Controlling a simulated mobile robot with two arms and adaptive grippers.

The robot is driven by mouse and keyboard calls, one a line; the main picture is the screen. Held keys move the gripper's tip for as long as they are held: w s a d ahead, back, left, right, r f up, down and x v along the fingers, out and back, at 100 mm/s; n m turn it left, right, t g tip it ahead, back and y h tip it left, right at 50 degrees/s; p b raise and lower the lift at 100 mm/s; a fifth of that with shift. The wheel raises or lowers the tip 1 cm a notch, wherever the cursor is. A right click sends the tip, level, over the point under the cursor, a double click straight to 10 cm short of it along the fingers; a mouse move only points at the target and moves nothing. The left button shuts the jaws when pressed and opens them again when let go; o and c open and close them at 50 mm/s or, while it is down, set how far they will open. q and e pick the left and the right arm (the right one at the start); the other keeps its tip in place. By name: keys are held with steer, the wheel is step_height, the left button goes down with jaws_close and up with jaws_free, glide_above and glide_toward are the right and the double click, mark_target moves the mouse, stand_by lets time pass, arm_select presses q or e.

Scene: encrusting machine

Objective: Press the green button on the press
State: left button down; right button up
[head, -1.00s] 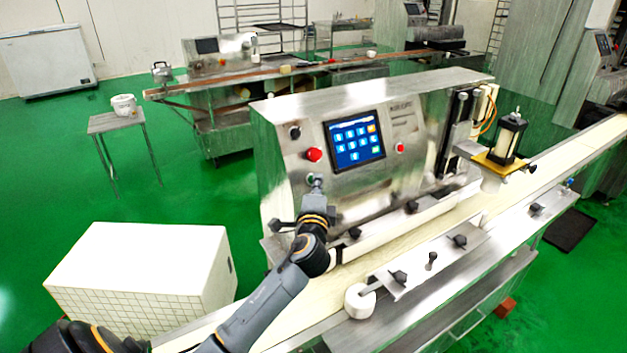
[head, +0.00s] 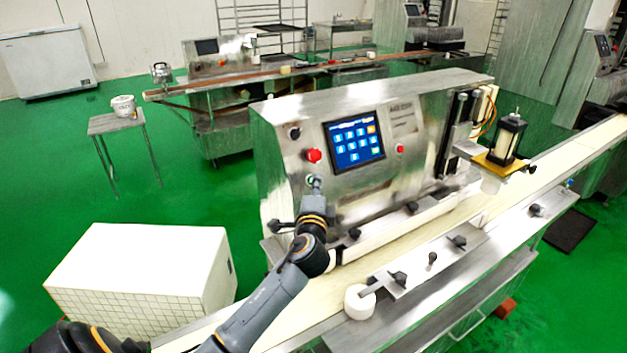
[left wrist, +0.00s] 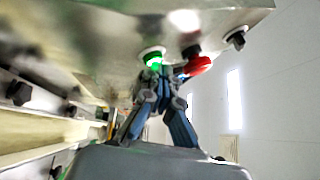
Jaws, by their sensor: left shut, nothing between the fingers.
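The press (head: 290,150) is a steel cabinet with a blue touch screen (head: 354,143). Its green button (head: 310,180) is low on the left of the front panel, below a red button (head: 314,155), and my gripper partly covers it in the head view. In the left wrist view the green button (left wrist: 153,60) glows bright green in a pale ring, beside the red button (left wrist: 199,65). My left gripper (head: 317,186) is shut and empty, its tips right at the green button. I cannot tell whether they touch it. My right gripper is not in view.
A conveyor belt (head: 400,245) runs along the front of the press, with black knobs and a white roller (head: 359,301) beside it. A large white box (head: 140,265) stands at the left. A small table (head: 115,122) with a white bucket (head: 123,105) stands behind it on open floor.

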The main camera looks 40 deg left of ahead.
arm_select(q)
steer(key=shift+s+d+r, duration=0.25)
steer(key=shift+d, duration=0.2)
steer(key=d, duration=0.1)
steer(key=s+d+r+p, duration=0.1)
steer(key=d+r+p, duration=0.1)
steer(key=d, duration=0.1)
steer(key=shift+s+d+r, duration=0.1)
steer(key=shift+s, duration=0.25)
stand_by(0.8)
